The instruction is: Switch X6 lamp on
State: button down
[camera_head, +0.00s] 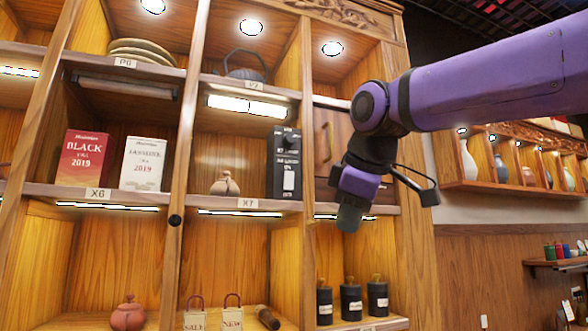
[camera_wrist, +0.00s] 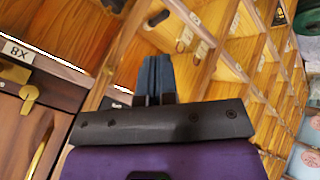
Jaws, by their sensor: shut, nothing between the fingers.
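The X6 label (camera_head: 97,194) is on a shelf edge at left in the head view. Above it is a compartment with a red box (camera_head: 84,160) and a white box (camera_head: 143,163). Under that compartment's top is a lamp bar (camera_head: 125,88), dark and unlit. My gripper (camera_head: 350,217) hangs in front of the right column of the shelf, pointing down, well to the right of the X6 compartment. In the wrist view its fingers (camera_wrist: 156,78) are together and empty. The X6 label and lamp cannot be made out in the wrist view.
A lit lamp (camera_head: 247,106) is over the X7 compartment, where a clay pot (camera_head: 225,184) and a black box (camera_head: 287,163) stand. A round black knob (camera_head: 176,220) sits on a post. In the wrist view, the X8 label (camera_wrist: 16,50) is above a brown door with brass fittings.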

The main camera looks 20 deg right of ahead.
jog(key=w+a+r+n+t, duration=0.1)
jog(key=r+n, duration=0.3)
jog(key=r, duration=0.5)
jog(key=w+a+r+n+t, duration=0.1)
jog(key=w+r+n, duration=0.3)
jog(key=r, duration=0.5)
jog(key=shift+a, duration=0.7)
jog(key=shift+r, duration=0.1)
jog(key=shift+w, duration=0.1)
send_near(290, 181)
jog(key=x, duration=0.5)
jog(key=shift+f, duration=0.6)
jog(key=shift+w+r, duration=0.15)
jog(key=shift+w, duration=0.35)
